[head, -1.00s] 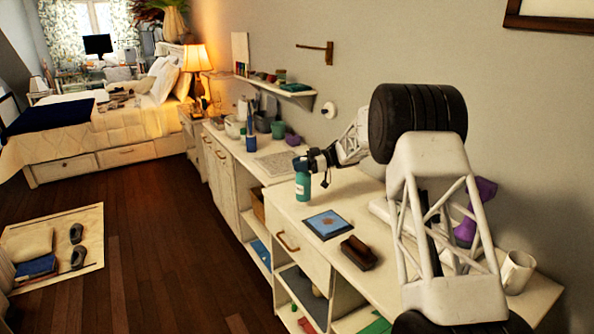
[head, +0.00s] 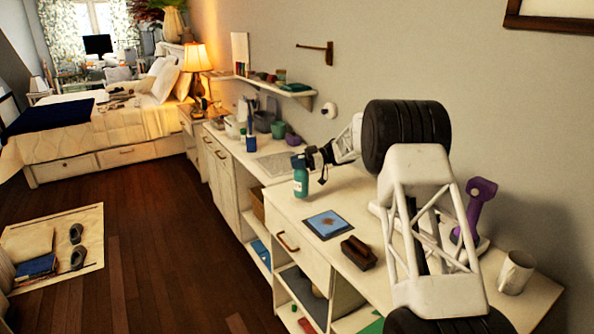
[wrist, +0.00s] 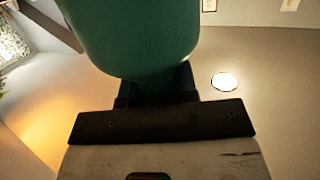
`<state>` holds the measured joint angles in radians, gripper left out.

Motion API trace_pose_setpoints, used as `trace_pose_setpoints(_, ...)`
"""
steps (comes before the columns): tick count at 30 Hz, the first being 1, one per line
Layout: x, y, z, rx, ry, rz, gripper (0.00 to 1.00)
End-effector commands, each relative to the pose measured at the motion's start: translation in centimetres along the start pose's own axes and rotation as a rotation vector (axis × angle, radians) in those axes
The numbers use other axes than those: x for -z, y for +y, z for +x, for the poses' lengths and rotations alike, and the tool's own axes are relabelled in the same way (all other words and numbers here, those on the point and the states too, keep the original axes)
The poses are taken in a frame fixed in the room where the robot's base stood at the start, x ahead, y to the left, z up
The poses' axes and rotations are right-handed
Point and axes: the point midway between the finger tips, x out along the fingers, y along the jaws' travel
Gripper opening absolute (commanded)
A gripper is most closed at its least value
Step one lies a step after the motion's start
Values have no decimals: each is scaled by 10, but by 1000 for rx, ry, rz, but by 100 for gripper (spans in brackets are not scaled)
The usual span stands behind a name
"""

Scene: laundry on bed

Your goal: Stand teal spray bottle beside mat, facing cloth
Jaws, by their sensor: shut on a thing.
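The teal spray bottle (head: 300,183) is upright at the front edge of the white counter, with a pale label on its body and a dark blue top. My gripper (head: 307,161) is shut on it near its top. Its teal body fills the upper middle of the wrist view (wrist: 135,35), between my gripper's dark fingers (wrist: 157,88). I cannot tell whether its base touches the counter. A flat blue square with a brown patch (head: 328,225) lies nearer me; a grey patterned mat (head: 281,164) lies behind the bottle. I cannot tell which is the cloth.
A brown brush-like block (head: 358,252), a white mug (head: 516,272) and a purple tool (head: 476,205) are on the near counter. Green (head: 278,130) and purple (head: 292,139) containers and a blue bottle (head: 251,142) stand farther back. A wall shelf (head: 275,85) hangs above.

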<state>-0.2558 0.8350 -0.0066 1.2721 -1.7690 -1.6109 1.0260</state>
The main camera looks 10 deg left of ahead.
Motion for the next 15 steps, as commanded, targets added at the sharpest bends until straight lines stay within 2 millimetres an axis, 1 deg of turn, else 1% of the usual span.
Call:
trace_pose_setpoints(3, -13, 0, 2, 0, 0, 3, 0)
trace_pose_setpoints(6, -22, 0, 3, 0, 0, 1, 0)
trace_pose_setpoints(10, -28, 0, 4, 0, 0, -1, 0)
trace_pose_setpoints(15, -29, 0, 4, 0, 0, -1, 0)
